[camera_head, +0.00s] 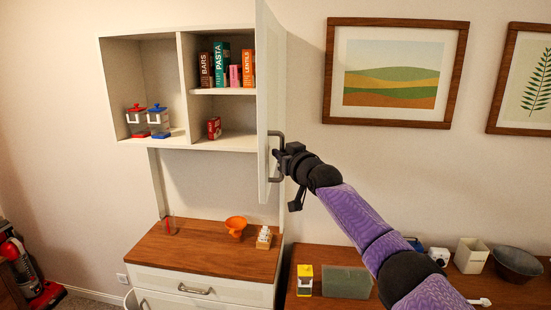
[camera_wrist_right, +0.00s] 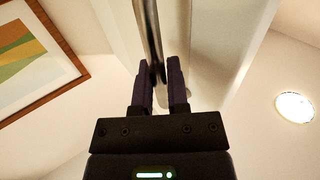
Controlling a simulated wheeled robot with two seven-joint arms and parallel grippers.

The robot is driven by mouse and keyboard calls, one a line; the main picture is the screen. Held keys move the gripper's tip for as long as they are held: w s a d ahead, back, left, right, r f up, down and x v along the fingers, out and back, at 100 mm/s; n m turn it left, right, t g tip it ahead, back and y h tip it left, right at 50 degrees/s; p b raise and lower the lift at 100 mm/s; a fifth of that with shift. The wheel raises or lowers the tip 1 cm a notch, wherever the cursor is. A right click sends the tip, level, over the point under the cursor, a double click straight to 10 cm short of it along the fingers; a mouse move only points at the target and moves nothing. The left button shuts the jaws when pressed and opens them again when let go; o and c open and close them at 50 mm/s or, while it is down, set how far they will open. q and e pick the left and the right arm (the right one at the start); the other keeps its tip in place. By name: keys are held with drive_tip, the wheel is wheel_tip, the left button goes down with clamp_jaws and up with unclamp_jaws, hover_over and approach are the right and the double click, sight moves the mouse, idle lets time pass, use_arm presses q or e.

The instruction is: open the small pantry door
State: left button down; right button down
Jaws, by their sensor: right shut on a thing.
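The small pantry door (camera_head: 265,100) is a white panel hinged on the right side of the upper hutch cabinet. It stands swung wide open, seen nearly edge-on, and the shelves behind it are exposed. Its metal bar handle (camera_head: 276,155) is on the door's lower part. My right gripper (camera_head: 281,161) is at the handle. In the right wrist view its two dark fingers (camera_wrist_right: 163,88) are on either side of the metal handle bar (camera_wrist_right: 150,35), shut on it. The white door (camera_wrist_right: 200,50) fills the upper middle there. My left gripper is not in view.
Boxes labelled bars, pasta and lentils stand on the upper right shelf (camera_head: 222,91). Red-lidded and blue-lidded dispensers (camera_head: 157,121) stand at left. A framed picture (camera_head: 395,73) hangs right of the door.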

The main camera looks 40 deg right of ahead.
drive_tip(key=shift+d+r, duration=0.1)
drive_tip(key=shift+r, duration=0.15)
drive_tip(key=c, duration=0.9)
unclamp_jaws()
drive_tip(key=shift+c, duration=0.2)
drive_tip(key=shift+o, duration=1.4)
drive_tip(key=shift+w+d+f, duration=0.1)
drive_tip(key=shift+w+f, duration=0.1)
drive_tip(key=shift+s, duration=0.1)
drive_tip(key=shift+f, duration=0.1)
